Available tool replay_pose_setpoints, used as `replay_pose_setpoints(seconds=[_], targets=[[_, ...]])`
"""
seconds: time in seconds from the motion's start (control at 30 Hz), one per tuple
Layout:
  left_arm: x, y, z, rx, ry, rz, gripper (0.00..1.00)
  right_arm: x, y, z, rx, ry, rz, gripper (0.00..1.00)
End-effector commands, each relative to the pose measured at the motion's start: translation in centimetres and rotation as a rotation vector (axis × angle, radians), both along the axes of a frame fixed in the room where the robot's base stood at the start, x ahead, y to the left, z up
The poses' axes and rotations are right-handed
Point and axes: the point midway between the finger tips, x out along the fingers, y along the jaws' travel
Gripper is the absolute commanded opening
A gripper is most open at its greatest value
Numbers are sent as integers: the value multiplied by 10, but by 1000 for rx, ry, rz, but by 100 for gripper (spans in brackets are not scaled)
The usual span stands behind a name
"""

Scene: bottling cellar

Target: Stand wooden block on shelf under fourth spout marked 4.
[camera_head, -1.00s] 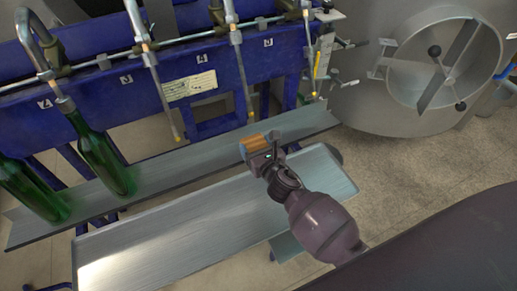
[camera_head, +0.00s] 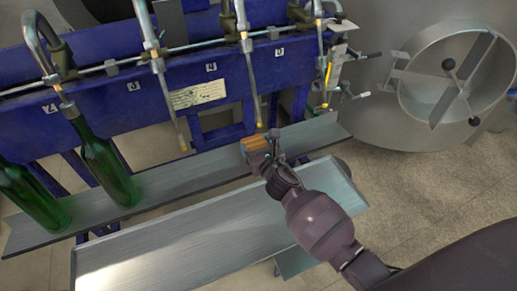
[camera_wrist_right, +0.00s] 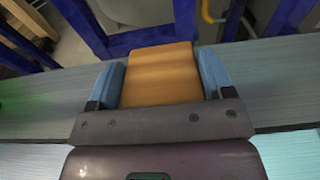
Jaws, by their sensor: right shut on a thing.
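The wooden block (camera_head: 256,143) is orange-brown and held in my right gripper (camera_head: 265,152). In the right wrist view the block (camera_wrist_right: 162,75) sits between the two blue fingers of the right gripper (camera_wrist_right: 163,85). In the head view it appears over the shelf (camera_head: 190,178), just below the tip of the fourth spout (camera_head: 252,85). The label marked 4 (camera_head: 211,67) is left of that spout. I cannot tell whether the block touches the shelf; its underside is hidden. My left gripper is not in view.
Green bottles (camera_head: 108,165) stand at the shelf's left, one under the second spout. The third spout (camera_head: 170,100) and fifth spout (camera_head: 322,70) hang on either side. A lower metal tray (camera_head: 200,235) lies in front. A steel tank (camera_head: 400,125) is at right.

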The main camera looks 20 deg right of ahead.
Motion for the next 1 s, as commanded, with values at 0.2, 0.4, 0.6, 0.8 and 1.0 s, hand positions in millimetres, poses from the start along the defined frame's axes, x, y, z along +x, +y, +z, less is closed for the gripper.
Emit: replay_pose_setpoints(seconds=[0.2, 0.4, 0.6, 0.8, 1.0], targets=[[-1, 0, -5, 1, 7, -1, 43, 13, 0, -3, 1, 1, 0, 45], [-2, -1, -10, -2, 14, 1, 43, 13, 0, -12, 0, 2, 0, 45], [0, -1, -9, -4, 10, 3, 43, 14, 0, -14, 1, 0, 0, 45], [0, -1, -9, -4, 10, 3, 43, 14, 0, -14, 1, -2, 0, 45], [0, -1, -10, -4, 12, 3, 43, 14, 0, -13, 1, -2, 0, 85]])
